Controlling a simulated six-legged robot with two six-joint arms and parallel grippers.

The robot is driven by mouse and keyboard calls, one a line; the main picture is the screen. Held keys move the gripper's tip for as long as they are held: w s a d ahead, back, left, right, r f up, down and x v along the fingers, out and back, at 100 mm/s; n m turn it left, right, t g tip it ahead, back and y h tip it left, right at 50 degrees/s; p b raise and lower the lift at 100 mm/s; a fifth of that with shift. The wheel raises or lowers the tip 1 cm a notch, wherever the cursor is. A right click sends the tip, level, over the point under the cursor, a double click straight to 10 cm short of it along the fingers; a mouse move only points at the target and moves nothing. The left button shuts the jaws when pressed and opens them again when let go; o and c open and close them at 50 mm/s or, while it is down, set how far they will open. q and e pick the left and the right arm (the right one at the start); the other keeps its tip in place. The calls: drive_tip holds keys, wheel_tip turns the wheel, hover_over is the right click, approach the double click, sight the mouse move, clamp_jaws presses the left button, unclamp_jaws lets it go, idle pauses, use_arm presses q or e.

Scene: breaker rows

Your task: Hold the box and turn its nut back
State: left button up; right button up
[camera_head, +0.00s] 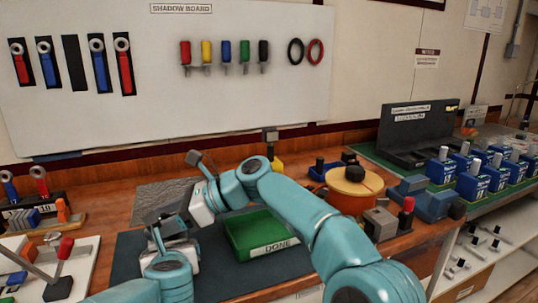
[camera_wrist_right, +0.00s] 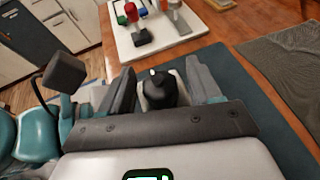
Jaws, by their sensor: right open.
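The box (camera_wrist_right: 176,77) is a small pale block with a dark rounded nut (camera_wrist_right: 158,92) on it, seen in the right wrist view over the dark mat. My right gripper (camera_wrist_right: 160,78) is open, with one finger on each side of the nut and a gap on both sides. In the head view the right arm reaches across to the left and its hand hides most of the box. My left gripper (camera_head: 172,238) is low beside the right one, at the mat's left part. Its fingertips are hidden, so its hold on the box cannot be seen.
A green tray marked DONE (camera_head: 277,247) stands right of the grippers. An orange round piece with a black knob (camera_head: 354,181) and a grey block (camera_head: 380,222) are beyond it. Blue breakers (camera_head: 474,181) line the right. A white board with a red-knobbed lever (camera_head: 66,247) is at left.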

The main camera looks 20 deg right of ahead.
drive_tip(key=shift+s+m+t+h, duration=0.15)
drive_tip(key=shift+m+t+h, duration=0.45)
drive_tip(key=shift+m+t, duration=0.6)
drive_tip(key=w+v, duration=0.1)
drive_tip(key=v, duration=1.1)
drive_tip(key=w+d+r+n+t+h, duration=0.1)
drive_tip(key=w+d+n+t+h, duration=0.8)
drive_tip(key=w+d+n, duration=0.3)
drive_tip(key=w+d+h, duration=0.1)
drive_tip(key=w+d, duration=0.2)
drive_tip(key=d, duration=0.2)
drive_tip(key=shift+w+d+n+t+h, duration=0.25)
drive_tip(key=shift+n+t+h, duration=0.05)
drive_tip(key=shift+t+h, duration=0.1)
